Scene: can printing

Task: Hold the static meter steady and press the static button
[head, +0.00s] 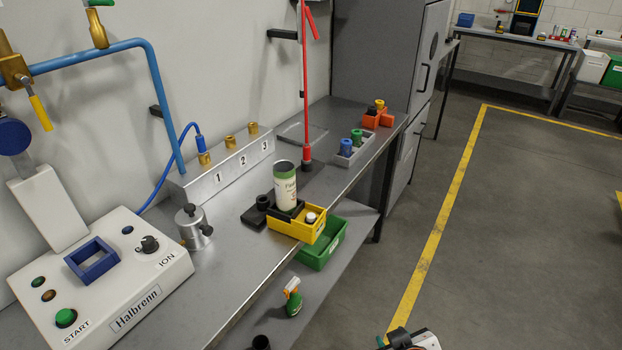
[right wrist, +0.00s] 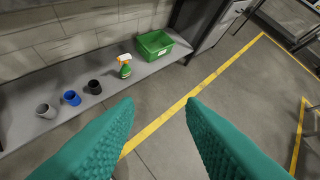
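No object in view is plainly marked as a static meter or a static button. A white bench unit (head: 128,290) labelled Halbrenn stands at the lower left of the head view. It has a green button (head: 66,318) labelled START, an empty blue square frame (head: 92,260) and a black knob (head: 149,244) labelled ION. My right gripper (right wrist: 160,108) shows two teal fingers wide apart in the right wrist view, with nothing between them. It is over open floor beside the bench's lower shelf. My left gripper is not in view.
The metal bench (head: 235,255) carries a metal pot (head: 192,228), a numbered block (head: 225,165), a tall can (head: 285,187) and a yellow bin (head: 297,222). A red pole (head: 305,80) rises behind. The lower shelf holds a green bin (right wrist: 160,47) and a spray bottle (right wrist: 124,67).

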